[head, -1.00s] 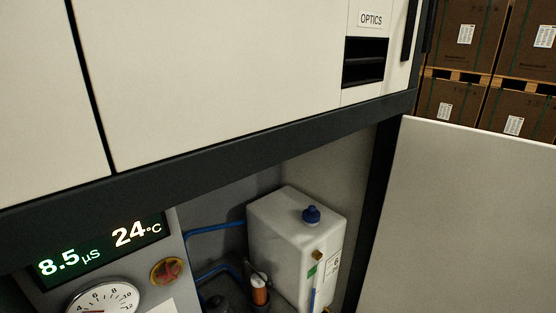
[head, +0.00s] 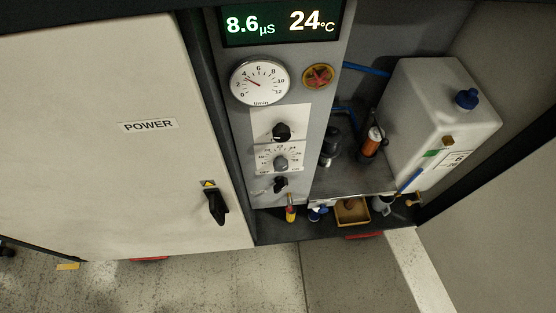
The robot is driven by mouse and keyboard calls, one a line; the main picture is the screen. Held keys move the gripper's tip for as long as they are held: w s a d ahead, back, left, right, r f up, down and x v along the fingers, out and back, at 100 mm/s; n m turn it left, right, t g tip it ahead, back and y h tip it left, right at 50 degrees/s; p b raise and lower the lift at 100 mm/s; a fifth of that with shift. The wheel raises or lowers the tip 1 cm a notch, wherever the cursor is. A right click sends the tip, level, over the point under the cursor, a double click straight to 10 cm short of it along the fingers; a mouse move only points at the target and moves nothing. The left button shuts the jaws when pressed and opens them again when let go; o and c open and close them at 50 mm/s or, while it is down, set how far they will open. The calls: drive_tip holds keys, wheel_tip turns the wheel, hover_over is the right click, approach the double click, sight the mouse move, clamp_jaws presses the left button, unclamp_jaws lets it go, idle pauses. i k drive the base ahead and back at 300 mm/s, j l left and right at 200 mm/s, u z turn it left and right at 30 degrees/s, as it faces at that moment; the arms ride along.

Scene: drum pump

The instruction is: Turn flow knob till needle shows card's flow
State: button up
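The round white gauge (head: 260,82) is on the grey control panel in the head view, with a scale from 0 to 12. Its thin reddish needle points up-left, a little short of the 4. Below it are a black knob (head: 282,131), a grey knob (head: 281,163) on a printed scale, and a small black knob or lever (head: 280,184). Their labels are too small to read, so I cannot tell which is the flow knob. I cannot make out a flow card. My gripper is not in view.
The display (head: 280,22) reads 8.6 µS and 24 °C. A red-yellow knob (head: 318,76) sits right of the gauge. A white tank (head: 440,120) with a blue cap stands right. The POWER door (head: 120,130) is at left; an open door (head: 500,170) is at right. The floor in front is clear.

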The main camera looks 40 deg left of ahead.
sight(281, 133)
drive_tip(key=l+u, duration=0.15)
drive_tip(key=l, duration=0.2)
drive_tip(key=k+l+u, duration=0.15)
drive_tip(key=l, duration=0.25)
drive_tip(key=k+l+u, duration=0.1)
drive_tip(key=l, duration=0.25)
drive_tip(key=k+l+u, duration=0.15)
drive_tip(key=l, duration=0.2)
